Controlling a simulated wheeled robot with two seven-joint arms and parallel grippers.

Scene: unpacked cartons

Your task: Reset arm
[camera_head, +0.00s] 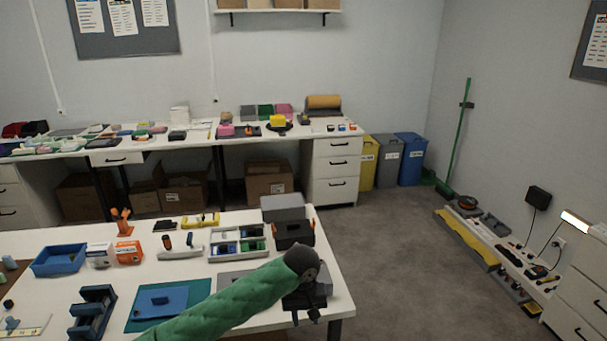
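My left arm, in a green sleeve, reaches from the bottom edge across the near table (240,260) to its right end. My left gripper (305,316) hangs dark below the wrist near the table's right edge. Two dark fingers show apart with nothing visible between them, so it looks open. A dark shape around it partly blends with it. My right arm and gripper are not in view.
A cluttered bench stands behind.

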